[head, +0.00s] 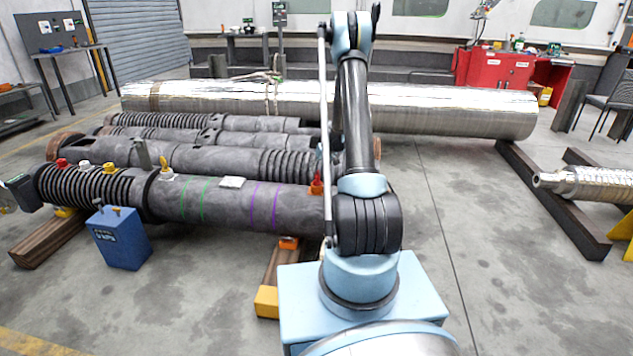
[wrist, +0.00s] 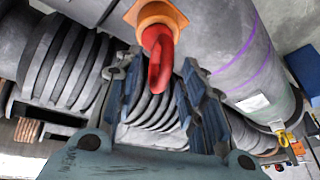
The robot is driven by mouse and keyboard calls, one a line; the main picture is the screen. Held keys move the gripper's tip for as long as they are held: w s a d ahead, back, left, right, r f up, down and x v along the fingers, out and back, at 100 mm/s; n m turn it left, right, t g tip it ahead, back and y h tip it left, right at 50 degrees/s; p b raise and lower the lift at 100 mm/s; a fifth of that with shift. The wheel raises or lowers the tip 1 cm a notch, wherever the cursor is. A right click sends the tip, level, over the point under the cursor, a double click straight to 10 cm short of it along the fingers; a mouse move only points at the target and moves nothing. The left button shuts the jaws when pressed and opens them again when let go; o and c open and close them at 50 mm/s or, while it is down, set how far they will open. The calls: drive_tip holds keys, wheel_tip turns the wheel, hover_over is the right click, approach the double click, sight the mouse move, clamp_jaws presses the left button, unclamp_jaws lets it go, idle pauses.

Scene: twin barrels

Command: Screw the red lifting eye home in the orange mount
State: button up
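The red lifting eye (wrist: 158,62) stands in the orange mount (wrist: 146,12) at the top middle of the wrist view. The mount sits on the dark grey barrel. In the head view a red piece (head: 316,188) shows on the near barrel, just left of my arm. My gripper (wrist: 160,66) is open, with its ridged fingers on either side of the red eye and visible gaps to it. Whether a finger touches it cannot be told. How deep the eye's thread sits is hidden. My arm hides the gripper in the head view.
The near barrel (head: 228,205) has green and purple bands and a white label (head: 232,182). Red, white and yellow fittings (head: 85,167) stand on its left end. A blue box (head: 120,238) stands in front.

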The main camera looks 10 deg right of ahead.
drive_tip(key=shift+f, duration=1.5)
drive_tip(key=shift+c, duration=0.2)
